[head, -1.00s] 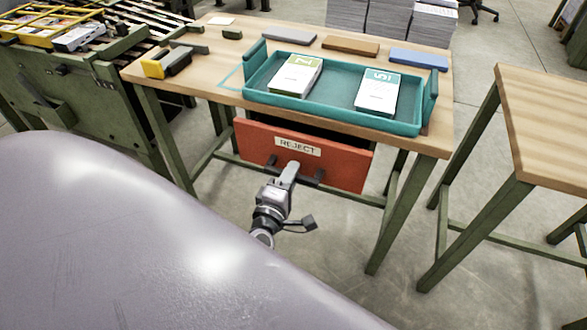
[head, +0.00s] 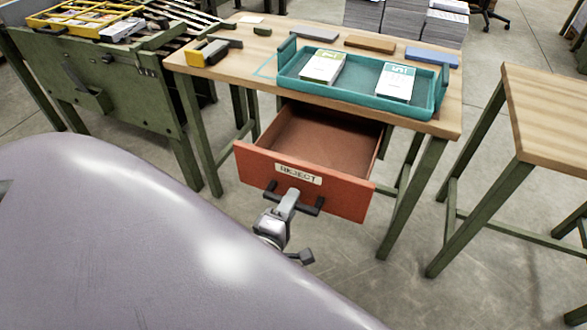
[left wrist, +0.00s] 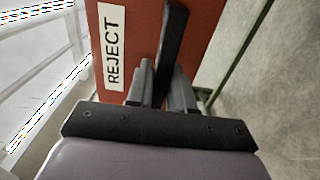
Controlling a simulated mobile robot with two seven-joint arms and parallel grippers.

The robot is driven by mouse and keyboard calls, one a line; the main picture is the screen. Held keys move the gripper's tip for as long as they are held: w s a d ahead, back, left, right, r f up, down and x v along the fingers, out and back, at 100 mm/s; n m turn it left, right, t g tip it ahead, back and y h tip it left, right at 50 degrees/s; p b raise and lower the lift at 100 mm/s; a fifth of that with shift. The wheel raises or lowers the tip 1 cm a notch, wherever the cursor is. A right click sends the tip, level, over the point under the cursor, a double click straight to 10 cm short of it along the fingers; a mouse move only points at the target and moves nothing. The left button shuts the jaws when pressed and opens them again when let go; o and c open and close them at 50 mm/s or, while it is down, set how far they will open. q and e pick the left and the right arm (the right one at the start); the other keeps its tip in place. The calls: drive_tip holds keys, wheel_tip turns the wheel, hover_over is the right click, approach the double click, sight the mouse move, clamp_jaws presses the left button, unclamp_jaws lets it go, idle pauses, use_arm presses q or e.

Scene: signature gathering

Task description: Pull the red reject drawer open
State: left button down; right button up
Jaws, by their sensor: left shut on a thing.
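The red reject drawer (head: 345,200) hangs under the wooden table and stands well open, its empty inside showing. Its front carries a white REJECT label and a dark bar handle (head: 312,208). My left gripper (head: 291,197) is shut on the handle at the drawer front. In the left wrist view, the two grey fingers (left wrist: 160,88) sit on either side of the black handle (left wrist: 174,42), with the red front (left wrist: 140,35) behind it. My right gripper is not in view.
The wooden table (head: 262,62) bears a teal tray (head: 350,97) with two stacks of printed sheets. A green machine (head: 130,95) stands at left and another wooden table (head: 555,120) at right. Grey floor is clear between the tables.

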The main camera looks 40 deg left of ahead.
use_arm(q)
drive_tip(key=shift+v, duration=1.25)
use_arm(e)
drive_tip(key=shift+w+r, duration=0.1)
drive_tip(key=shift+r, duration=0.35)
use_arm(q)
drive_tip(key=c, duration=1.1)
unclamp_jaws()
drive_tip(key=shift+s, duration=0.15)
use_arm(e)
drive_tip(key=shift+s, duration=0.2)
